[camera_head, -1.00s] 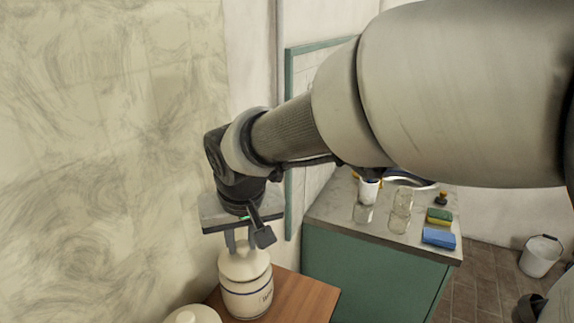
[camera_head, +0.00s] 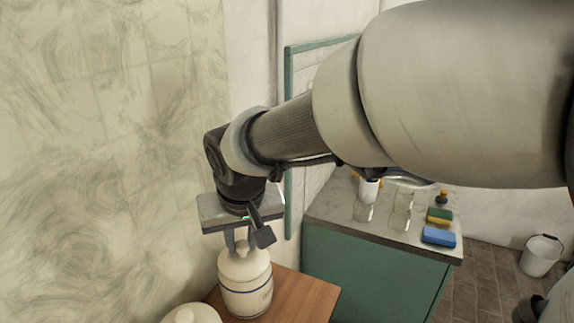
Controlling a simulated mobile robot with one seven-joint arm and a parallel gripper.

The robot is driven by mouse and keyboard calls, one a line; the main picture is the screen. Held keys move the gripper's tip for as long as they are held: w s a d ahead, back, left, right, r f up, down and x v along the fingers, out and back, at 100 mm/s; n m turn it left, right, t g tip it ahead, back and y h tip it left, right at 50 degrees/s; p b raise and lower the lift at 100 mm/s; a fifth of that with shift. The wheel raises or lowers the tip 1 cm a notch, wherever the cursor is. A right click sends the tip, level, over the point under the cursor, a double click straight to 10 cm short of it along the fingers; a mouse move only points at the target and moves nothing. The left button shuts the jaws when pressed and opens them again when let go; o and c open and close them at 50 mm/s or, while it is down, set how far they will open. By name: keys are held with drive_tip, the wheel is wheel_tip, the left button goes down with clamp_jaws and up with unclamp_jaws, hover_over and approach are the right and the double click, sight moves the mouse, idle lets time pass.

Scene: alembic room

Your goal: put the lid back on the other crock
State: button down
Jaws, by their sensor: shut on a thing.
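A cream crock (camera_head: 247,290) with a dark blue band stands on the wooden surface, below my gripper. Its cream lid (camera_head: 244,262) sits at the crock's mouth, with a knob on top. My gripper (camera_head: 242,243) points down and is shut on the lid's knob. I cannot tell whether the lid rests fully on the rim. A second cream, domed lid with a knob (camera_head: 190,316) shows at the bottom edge, left of the crock; what is under it is out of frame.
The wooden top (camera_head: 300,290) is clear to the crock's right. A green cabinet with a grey counter (camera_head: 330,212) stands beyond, holding glass jars (camera_head: 402,210), a blue sponge (camera_head: 438,236) and a green-yellow sponge (camera_head: 439,215). A wall rises close on the left. A white bucket (camera_head: 540,256) stands on the floor.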

drive_tip(key=shift+f+b, duration=0.2)
drive_tip(key=shift+b, duration=0.1)
idle(0.6)
drive_tip(key=c, duration=1.4)
unclamp_jaws()
drive_tip(key=shift+c, duration=0.2)
drive_tip(key=shift+f, duration=0.3)
drive_tip(key=shift+r, duration=0.7)
drive_tip(key=o, duration=0.3)
